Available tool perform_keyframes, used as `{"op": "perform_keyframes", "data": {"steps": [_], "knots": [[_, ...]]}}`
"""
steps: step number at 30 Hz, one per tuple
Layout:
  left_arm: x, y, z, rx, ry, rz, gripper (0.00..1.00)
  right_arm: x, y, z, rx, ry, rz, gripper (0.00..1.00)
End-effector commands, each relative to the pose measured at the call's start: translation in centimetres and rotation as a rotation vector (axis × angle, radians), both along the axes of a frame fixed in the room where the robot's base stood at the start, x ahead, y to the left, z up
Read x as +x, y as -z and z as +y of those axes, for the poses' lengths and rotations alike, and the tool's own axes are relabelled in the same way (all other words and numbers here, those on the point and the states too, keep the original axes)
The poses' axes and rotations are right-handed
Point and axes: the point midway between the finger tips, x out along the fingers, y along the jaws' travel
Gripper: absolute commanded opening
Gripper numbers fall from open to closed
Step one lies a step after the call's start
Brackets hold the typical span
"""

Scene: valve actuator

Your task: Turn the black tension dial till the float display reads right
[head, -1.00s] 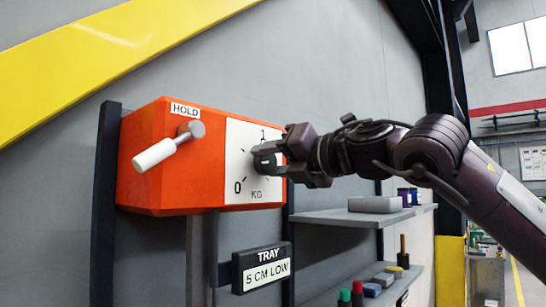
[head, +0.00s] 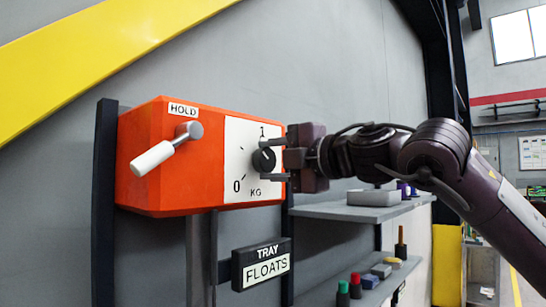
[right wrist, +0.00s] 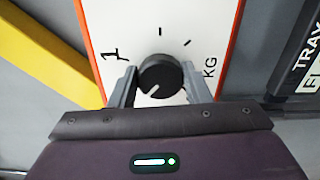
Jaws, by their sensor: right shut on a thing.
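The black tension dial (head: 263,160) sits on the white scale plate (head: 241,135) of the orange box (head: 152,185). My right gripper (head: 272,160) is shut on the dial, one finger on each side. In the right wrist view the dial (right wrist: 160,76) lies between the fingers (right wrist: 160,71), and its white pointer line shows on its face. The float display (head: 262,265) hangs below the box and reads "FLOATS" under the word "TRAY". My left gripper is not in view.
A white-handled hold lever (head: 168,150) sticks out of the box's front left. Grey shelves (head: 345,212) at the right carry a grey box (head: 375,197) and several small coloured items. A yellow diagonal beam (head: 90,50) crosses the wall above.

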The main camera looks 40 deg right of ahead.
Motion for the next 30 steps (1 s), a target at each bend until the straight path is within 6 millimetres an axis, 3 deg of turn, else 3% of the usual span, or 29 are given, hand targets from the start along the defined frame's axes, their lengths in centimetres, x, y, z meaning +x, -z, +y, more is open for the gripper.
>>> {"op": "perform_keyframes", "data": {"steps": [22,23,27,30], "knots": [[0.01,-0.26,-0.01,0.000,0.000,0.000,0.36,0.03,0.10,0.03,0.083,-0.002,0.008,0.21],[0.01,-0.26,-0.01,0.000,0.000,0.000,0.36,0.03,0.10,0.03,0.083,-0.002,0.008,0.47],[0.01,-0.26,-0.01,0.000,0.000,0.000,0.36,0.02,0.08,0.02,0.083,-0.001,0.008,0.65],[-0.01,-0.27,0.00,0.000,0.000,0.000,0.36,0.02,0.07,0.02,0.082,-0.001,0.008,0.65]]}}
